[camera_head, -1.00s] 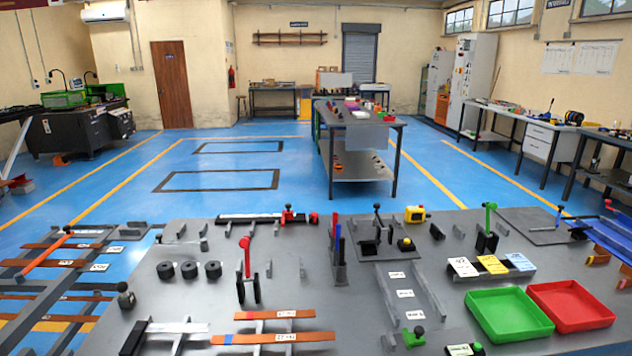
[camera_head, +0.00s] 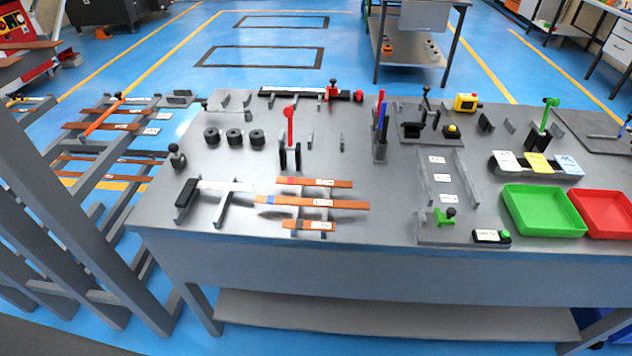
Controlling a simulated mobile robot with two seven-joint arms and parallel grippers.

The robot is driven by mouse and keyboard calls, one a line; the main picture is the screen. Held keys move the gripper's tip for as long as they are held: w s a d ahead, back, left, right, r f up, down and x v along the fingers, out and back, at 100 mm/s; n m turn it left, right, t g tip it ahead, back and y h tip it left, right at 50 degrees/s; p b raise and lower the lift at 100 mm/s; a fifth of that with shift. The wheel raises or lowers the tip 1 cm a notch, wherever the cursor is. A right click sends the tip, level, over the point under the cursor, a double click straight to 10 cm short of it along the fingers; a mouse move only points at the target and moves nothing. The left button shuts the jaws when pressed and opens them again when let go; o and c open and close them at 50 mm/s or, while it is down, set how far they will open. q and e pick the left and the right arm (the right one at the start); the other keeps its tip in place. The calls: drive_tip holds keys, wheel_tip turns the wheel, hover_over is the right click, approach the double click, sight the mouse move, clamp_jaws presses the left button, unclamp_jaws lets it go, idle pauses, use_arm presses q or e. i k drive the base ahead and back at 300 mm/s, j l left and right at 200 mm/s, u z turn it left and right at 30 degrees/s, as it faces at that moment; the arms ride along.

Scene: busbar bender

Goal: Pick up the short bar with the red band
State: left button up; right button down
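A copper bar with a red band near its left end (camera_head: 335,184) lies at the back of a small rack on the grey workbench. It has a white label and is shorter than the bar in front of it. That longer copper bar (camera_head: 345,205) has a blue band at its left end. A still shorter copper bar (camera_head: 302,225) lies at the front, with a dark band near its left part. Neither of my grippers shows in the head view.
The bench (camera_head: 350,250) spreads across the view. A red-handled lever (camera_head: 290,127) stands behind the bars. Black rollers (camera_head: 234,137) sit to their left-rear. A green tray (camera_head: 543,210) and red tray (camera_head: 600,213) lie at right. A rack with more bars (camera_head: 110,126) stands at left.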

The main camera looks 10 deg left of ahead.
sight(290, 180)
drive_tip(key=j+z, duration=0.15)
drive_tip(key=z, duration=0.3)
drive_tip(key=j+z, duration=0.15)
drive_tip(key=z, duration=0.35)
drive_tip(key=k+j+z, duration=0.1)
drive_tip(key=z, duration=0.35)
drive_tip(key=k+j+z, duration=0.65)
drive_tip(key=k+j, duration=0.15)
drive_tip(key=k, duration=0.2)
drive_tip(key=k+j, duration=0.15)
drive_tip(key=k, duration=0.15)
drive_tip(key=z, duration=0.05)
